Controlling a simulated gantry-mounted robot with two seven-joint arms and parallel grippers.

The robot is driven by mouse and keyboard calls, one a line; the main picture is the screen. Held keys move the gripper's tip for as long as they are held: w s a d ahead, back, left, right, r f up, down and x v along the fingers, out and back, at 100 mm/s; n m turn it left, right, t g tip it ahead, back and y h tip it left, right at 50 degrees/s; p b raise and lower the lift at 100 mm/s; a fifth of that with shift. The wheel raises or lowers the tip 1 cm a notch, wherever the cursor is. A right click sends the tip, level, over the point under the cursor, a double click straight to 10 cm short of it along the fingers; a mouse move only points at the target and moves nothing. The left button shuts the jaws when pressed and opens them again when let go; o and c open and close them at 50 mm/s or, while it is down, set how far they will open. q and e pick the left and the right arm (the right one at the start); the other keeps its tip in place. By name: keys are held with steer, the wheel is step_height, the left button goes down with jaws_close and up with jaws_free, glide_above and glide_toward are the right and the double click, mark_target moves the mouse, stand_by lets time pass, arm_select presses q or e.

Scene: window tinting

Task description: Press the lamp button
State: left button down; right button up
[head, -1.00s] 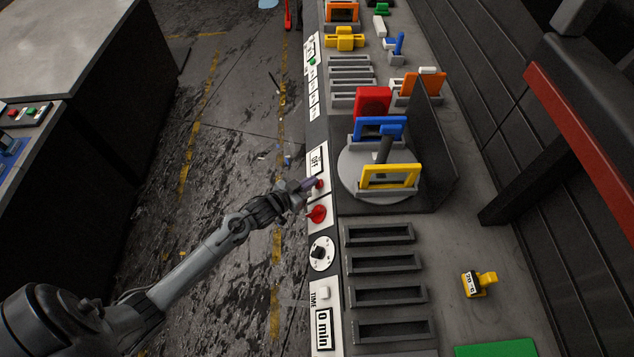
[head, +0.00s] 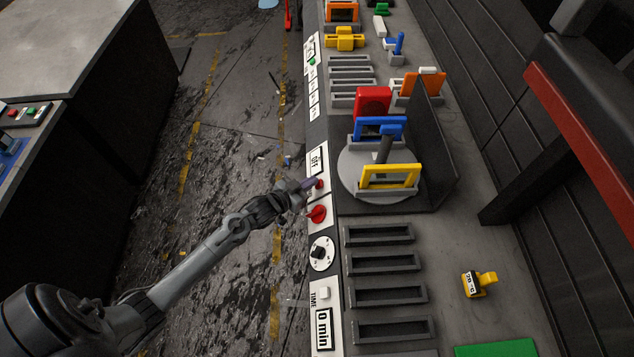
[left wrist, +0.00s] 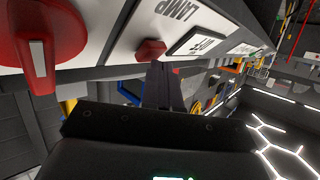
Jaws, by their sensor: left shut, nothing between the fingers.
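The lamp button is a small red button (left wrist: 150,50) beside the LAMP label (left wrist: 175,10) in the left wrist view, which shows the panel upside down. In the head view the button (head: 320,184) sits on the white panel strip, just below the OFF display (head: 316,160). My left gripper (head: 308,185) is shut and empty, its fingertips right at the button. In the left wrist view its dark fingers (left wrist: 161,84) point up at the button's near edge. I cannot tell whether they touch it. My right gripper is not in view.
A red knob (head: 316,214) sits close below the button, with a black dial (head: 320,253) beyond it. A round turntable (head: 345,175) bearing coloured frames stands right of the panel. Empty grey slots (head: 380,263) line the bench.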

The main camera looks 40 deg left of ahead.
arm_select(q)
steer(key=shift+w+d+f, duration=0.1)
steer(key=shift+f, duration=0.05)
steer(key=shift+w+d+f, duration=0.1)
steer(key=shift+f, duration=0.05)
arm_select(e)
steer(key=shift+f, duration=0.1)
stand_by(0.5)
